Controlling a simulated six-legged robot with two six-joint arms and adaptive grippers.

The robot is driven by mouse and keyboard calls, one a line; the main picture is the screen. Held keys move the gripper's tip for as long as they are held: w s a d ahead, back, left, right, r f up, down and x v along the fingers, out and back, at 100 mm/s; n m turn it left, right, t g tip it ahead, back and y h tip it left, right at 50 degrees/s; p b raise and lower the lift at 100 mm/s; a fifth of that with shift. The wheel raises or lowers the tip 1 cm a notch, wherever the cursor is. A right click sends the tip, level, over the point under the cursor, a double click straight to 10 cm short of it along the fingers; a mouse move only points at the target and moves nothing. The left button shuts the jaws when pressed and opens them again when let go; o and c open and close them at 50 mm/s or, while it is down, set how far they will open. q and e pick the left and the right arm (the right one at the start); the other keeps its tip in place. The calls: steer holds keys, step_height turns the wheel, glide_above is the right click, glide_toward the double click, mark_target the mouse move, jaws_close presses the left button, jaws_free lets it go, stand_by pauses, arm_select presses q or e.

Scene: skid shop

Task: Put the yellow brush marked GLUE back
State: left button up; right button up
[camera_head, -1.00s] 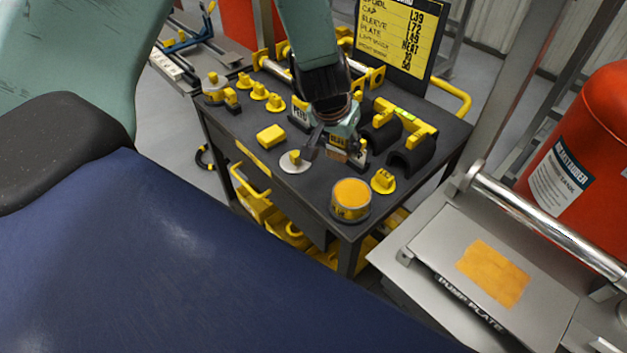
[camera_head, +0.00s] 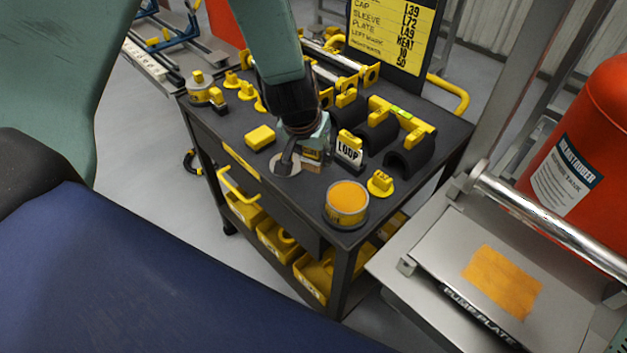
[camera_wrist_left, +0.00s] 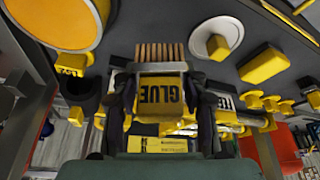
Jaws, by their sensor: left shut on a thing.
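My left gripper (camera_head: 302,158) is shut on the yellow brush and holds it over the dark cart top (camera_head: 228,120), between the round silver disc and the LOOP holder. In the left wrist view, the yellow brush (camera_wrist_left: 160,95) shows the word GLUE upside down between the two dark fingers (camera_wrist_left: 163,103), with its tan bristles pointing to the top of the picture. In the head view, the brush is small and partly hidden by the gripper. A dark holder with a white LOOP label (camera_head: 348,150) stands just right of the gripper. I cannot make out a holder marked GLUE. My right gripper is not in view.
An orange-topped tin (camera_head: 347,203) stands at the cart's front corner. A yellow block (camera_head: 260,137), a yellow knob (camera_head: 380,183) and black half-round cradles (camera_head: 410,155) surround the gripper. A metal press (camera_head: 490,275) is at right.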

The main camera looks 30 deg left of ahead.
mark_target(318, 180)
arm_select(q)
steer(key=shift+s+d+f+b, duration=0.15)
steer(key=shift+d+f+b, duration=0.15)
steer(key=shift+f+b, duration=0.2)
steer(key=shift+s+d+f+b, duration=0.15)
steer(key=shift+d+f+b, duration=0.1)
steer(key=shift+f+b, duration=0.15)
steer(key=f+b, duration=0.1)
steer(key=a+f+b, duration=0.1)
steer(key=f, duration=0.1)
steer(key=shift+w+f, duration=0.15)
steer(key=shift+w, duration=0.05)
steer(key=shift+d+f+b, duration=0.2)
steer(key=shift+f+b, duration=0.1)
steer(key=shift+b, duration=0.15)
steer(key=shift+s+d, duration=0.1)
steer(key=shift+d, duration=0.1)
steer(key=shift+a, duration=0.2)
steer(key=shift+f, duration=0.2)
steer(key=o, duration=1.1)
steer(key=shift+d+r, duration=0.1)
steer(key=shift+r, duration=0.05)
steer(key=shift+o, duration=0.5)
